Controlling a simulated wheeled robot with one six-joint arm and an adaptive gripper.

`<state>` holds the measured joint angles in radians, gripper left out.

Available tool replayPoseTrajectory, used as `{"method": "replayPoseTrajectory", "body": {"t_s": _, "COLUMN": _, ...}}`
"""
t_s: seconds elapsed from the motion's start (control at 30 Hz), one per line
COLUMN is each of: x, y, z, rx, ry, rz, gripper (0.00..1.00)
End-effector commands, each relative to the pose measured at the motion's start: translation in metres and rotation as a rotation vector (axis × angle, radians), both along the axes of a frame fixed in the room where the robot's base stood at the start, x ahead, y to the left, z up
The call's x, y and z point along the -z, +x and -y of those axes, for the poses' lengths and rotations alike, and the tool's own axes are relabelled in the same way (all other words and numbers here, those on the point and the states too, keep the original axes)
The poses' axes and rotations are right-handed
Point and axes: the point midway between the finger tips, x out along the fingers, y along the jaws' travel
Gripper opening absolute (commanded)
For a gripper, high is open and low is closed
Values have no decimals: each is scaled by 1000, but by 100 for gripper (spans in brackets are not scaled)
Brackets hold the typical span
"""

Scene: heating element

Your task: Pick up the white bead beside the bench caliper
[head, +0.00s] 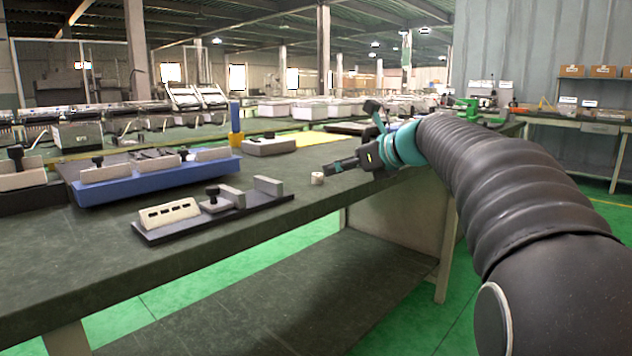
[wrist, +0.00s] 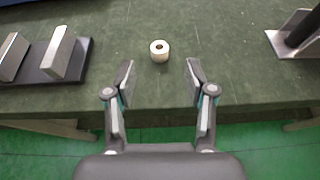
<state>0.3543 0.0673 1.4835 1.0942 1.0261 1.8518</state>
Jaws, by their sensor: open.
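The white bead (head: 317,178) is a small pale ring with a dark hole. It sits on the dark green bench top near its front edge. In the wrist view the bead (wrist: 159,50) is a little beyond my fingertips, roughly centred between them, and nothing touches it. My gripper (wrist: 160,72) is open and empty, with its fingers spread. In the head view my gripper (head: 335,169) is just right of the bead. I cannot tell for certain which thing is the bench caliper.
A dark fixture with grey upright blocks (head: 235,200) lies left of the bead; its end (wrist: 62,52) shows in the wrist view. A metal bracket (wrist: 297,36) stands at the right. A blue fixture (head: 150,182) is further left. Bench top around the bead is clear.

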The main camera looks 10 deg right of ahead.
Motion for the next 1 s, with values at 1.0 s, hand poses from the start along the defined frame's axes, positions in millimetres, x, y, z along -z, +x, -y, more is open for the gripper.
{"method": "replayPoseTrajectory", "body": {"t_s": 1.0, "x": 28, "y": 49, "z": -36, "rx": 0, "ry": -2, "rz": 0, "gripper": 35}}
